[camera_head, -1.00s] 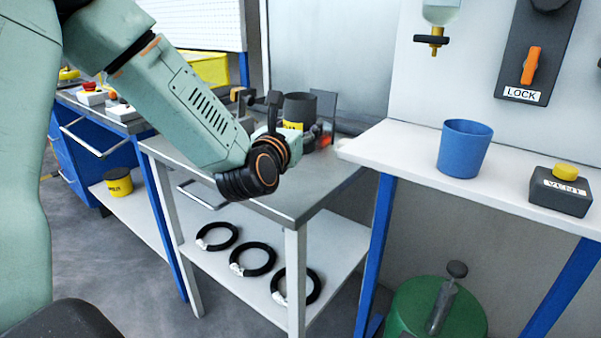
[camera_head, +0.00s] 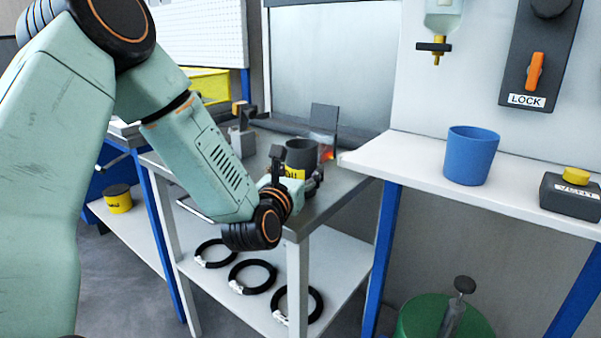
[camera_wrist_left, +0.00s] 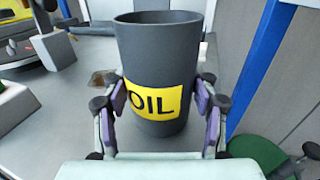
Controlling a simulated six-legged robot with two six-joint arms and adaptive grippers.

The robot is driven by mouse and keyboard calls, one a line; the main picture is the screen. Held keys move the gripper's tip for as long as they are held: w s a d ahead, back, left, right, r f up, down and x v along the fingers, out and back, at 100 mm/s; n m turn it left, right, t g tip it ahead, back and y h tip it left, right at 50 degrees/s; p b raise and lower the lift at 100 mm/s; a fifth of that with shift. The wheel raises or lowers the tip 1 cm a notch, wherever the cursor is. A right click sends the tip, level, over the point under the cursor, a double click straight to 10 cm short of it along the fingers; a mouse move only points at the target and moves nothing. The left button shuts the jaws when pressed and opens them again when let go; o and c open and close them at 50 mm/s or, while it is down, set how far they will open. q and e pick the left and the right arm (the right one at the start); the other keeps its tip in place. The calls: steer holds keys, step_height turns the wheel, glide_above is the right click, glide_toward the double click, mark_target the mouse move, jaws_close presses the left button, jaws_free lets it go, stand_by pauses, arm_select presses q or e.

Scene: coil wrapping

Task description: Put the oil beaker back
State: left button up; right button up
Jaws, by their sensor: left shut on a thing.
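The oil beaker is a dark grey cup with a yellow OIL label. In the head view the oil beaker (camera_head: 301,154) is upright at the front right part of the grey metal table. In the left wrist view the oil beaker (camera_wrist_left: 160,60) stands between the two fingers. My left gripper (camera_wrist_left: 162,100) is shut on it, with purple pads against both sides. In the head view my left gripper (camera_head: 291,180) is partly hidden by its own wrist. I cannot tell whether the beaker's base touches the table. My right gripper is not in view.
The grey table (camera_head: 335,195) has a vise-like block (camera_head: 243,138) and a dark upright plate (camera_head: 323,118) behind the beaker. A white shelf (camera_head: 410,170) at right holds a blue cup (camera_head: 471,155) and a vent button box (camera_head: 571,194). Black coils (camera_head: 253,276) lie on the lower shelf.

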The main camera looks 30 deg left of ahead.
arm_select(q)
steer(key=shift+f, duration=0.15)
steer(key=o, duration=1.4)
steer(key=shift+w, duration=0.1)
steer(key=shift+r, duration=0.2)
steer(key=p+v, duration=0.3)
steer(key=v, duration=0.7)
steer(key=shift+d, duration=0.1)
steer(key=shift+s+d+p, duration=0.15)
steer(key=shift+s+p, duration=0.45)
steer(key=shift+s, duration=0.4)
